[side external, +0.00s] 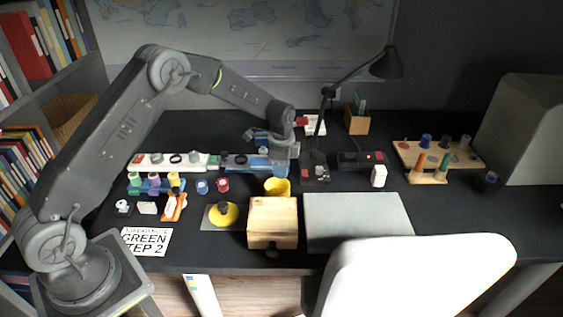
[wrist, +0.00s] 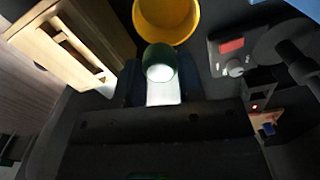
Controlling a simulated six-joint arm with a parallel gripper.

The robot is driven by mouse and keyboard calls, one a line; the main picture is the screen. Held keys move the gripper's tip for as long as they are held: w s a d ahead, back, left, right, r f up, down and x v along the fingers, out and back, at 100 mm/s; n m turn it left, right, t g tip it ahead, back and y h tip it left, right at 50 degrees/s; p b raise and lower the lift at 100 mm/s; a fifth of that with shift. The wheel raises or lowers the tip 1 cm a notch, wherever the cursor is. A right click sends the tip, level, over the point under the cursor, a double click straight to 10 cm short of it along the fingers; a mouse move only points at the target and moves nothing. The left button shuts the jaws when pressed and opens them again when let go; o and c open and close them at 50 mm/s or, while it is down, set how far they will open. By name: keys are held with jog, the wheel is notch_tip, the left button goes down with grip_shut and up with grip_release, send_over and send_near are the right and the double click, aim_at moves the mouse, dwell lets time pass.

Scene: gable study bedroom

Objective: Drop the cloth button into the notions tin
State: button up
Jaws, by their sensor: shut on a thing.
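My gripper (side external: 280,168) is just behind and above a yellow round open container (side external: 277,187), which looks like the notions tin. In the wrist view, the dark fingers of my gripper (wrist: 160,80) are shut on a small round green piece with a pale face (wrist: 160,60), taken to be the cloth button. This piece overlaps the near rim of the yellow tin (wrist: 168,35) in the picture. It looks outside the opening; its height over the rim cannot be told. In the side view the piece is hidden by the gripper.
A wooden box (side external: 272,222) stands close in front of the tin. A yellow knobbed piece (side external: 222,215) sits to its left. A black device (side external: 315,175) and the lamp (side external: 330,92) stand close on the right. A grey slab (side external: 357,220) lies at front right.

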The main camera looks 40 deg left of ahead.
jog(key=o, duration=1)
notch_tip(320, 180, up, 14)
jog(key=shift+f, duration=0.1)
